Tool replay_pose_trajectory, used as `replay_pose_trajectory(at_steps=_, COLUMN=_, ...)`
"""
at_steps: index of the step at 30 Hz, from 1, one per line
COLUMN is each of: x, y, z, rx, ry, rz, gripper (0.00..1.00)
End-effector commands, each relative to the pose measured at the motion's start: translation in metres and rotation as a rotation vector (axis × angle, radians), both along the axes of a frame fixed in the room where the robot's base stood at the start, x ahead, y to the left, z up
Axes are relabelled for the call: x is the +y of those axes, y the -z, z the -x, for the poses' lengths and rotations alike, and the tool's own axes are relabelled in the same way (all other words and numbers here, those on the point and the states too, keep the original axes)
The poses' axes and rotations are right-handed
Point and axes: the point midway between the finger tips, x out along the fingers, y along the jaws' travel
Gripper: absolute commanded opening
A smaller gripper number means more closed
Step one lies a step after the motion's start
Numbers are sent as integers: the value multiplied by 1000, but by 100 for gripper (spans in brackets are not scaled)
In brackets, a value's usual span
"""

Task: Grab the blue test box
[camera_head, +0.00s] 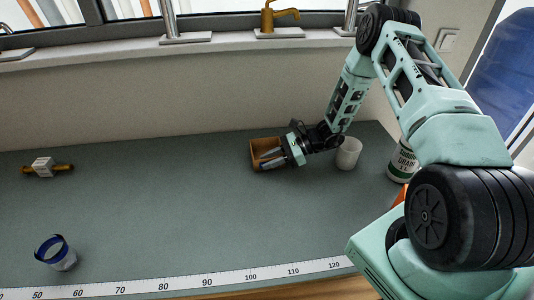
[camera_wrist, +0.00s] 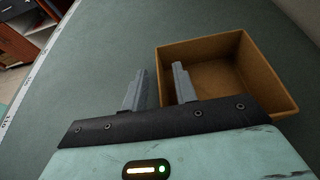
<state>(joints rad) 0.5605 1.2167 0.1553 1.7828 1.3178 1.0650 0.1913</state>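No blue box shows in either view. The only open box is an orange-brown, square, empty-looking one (camera_head: 256,146) on the bench in the head view. It also fills the upper right of the wrist view (camera_wrist: 245,52). My gripper (camera_head: 264,158) is at this box, low over the bench. In the wrist view my gripper (camera_wrist: 158,67) is open, its two grey fingers apart. One box wall lies between them in the picture: the right finger overlaps the box's inside, the left finger is outside. I cannot tell whether either finger touches the wall.
A white cup (camera_head: 348,154) stands close right of my gripper. A labelled white drain bottle (camera_head: 403,163) stands farther right. A white-and-brass fitting (camera_head: 44,167) and a white piece with a blue rim (camera_head: 62,258) lie at left. The bench middle is clear; a ruler strip (camera_head: 180,284) runs along the front.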

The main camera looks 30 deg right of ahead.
Motion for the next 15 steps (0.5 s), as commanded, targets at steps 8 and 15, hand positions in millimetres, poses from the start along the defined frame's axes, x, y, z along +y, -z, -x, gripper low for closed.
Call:
replay_pose_trajectory(at_steps=8, x=0, y=1, z=0, rx=0, ry=1, rz=0, gripper=9)
replay_pose_trajectory(at_steps=15, x=0, y=0, z=0, rx=-1, ry=1, rz=0, gripper=0)
